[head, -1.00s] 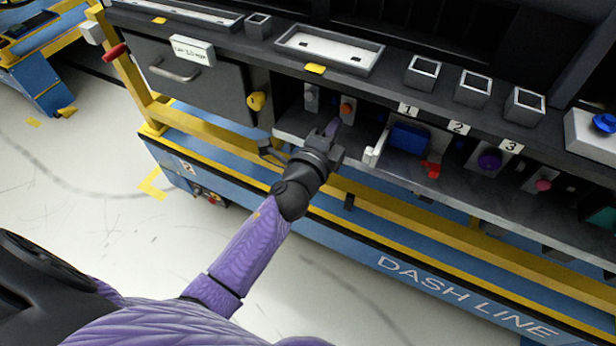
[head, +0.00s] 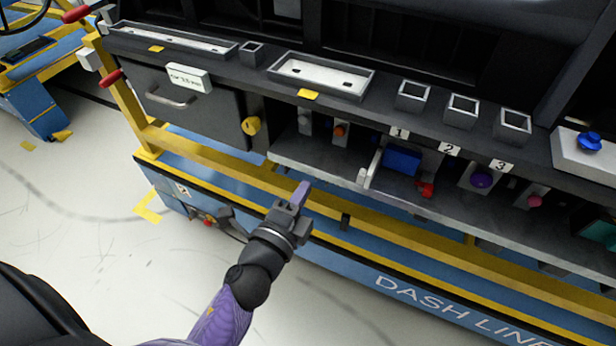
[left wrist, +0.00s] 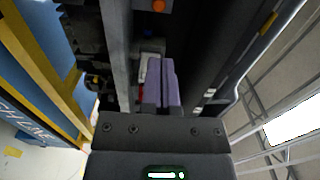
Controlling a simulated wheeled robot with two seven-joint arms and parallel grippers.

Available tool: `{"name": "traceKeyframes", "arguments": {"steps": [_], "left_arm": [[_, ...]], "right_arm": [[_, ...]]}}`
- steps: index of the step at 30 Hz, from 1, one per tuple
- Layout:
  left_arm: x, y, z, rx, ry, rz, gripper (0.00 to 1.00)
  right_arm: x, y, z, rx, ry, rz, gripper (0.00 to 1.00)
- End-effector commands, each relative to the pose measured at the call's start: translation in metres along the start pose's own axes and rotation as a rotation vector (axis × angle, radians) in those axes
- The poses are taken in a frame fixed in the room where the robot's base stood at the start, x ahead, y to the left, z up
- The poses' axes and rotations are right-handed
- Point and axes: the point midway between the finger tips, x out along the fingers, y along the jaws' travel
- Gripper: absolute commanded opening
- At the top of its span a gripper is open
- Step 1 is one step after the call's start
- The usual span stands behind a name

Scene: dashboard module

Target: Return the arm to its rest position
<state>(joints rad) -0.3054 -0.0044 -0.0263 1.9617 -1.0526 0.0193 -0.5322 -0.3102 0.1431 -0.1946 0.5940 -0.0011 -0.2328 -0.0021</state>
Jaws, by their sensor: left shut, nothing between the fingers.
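My left gripper (head: 298,197) is in the middle of the head view, in front of the lower shelf of the dashboard module and apart from it. Its purple-tipped fingers are closed together with nothing between them. In the left wrist view the shut fingers (left wrist: 162,85) point toward the module. My left arm (head: 225,312) comes in from the bottom. My right gripper is not in view.
A yellow rail (head: 400,230) runs below. A grey drawer (head: 180,100) is at left. Open floor (head: 80,220) lies at lower left.

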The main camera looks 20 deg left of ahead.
Motion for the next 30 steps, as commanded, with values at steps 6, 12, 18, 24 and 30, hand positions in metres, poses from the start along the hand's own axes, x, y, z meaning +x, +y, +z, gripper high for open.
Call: {"name": "traceKeyframes", "arguments": {"steps": [6, 12, 18, 24, 30], "left_arm": [[-0.003, 0.024, -0.001, -0.060, -0.001, 0.067, 0.00], [-0.072, 0.194, -0.001, -0.501, -0.150, 0.571, 0.00], [-0.235, 0.322, 0.020, -0.851, -0.602, 1.062, 0.00], [-0.363, 0.351, 0.045, -0.971, -1.037, 1.271, 0.00], [-0.390, 0.351, 0.051, -0.987, -1.142, 1.298, 0.00]], "right_arm": [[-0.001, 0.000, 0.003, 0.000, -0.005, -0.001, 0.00], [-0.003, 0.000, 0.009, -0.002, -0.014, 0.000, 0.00], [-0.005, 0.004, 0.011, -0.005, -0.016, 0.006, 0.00], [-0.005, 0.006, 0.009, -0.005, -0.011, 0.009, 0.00], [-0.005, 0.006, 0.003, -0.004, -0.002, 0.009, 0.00]]}}
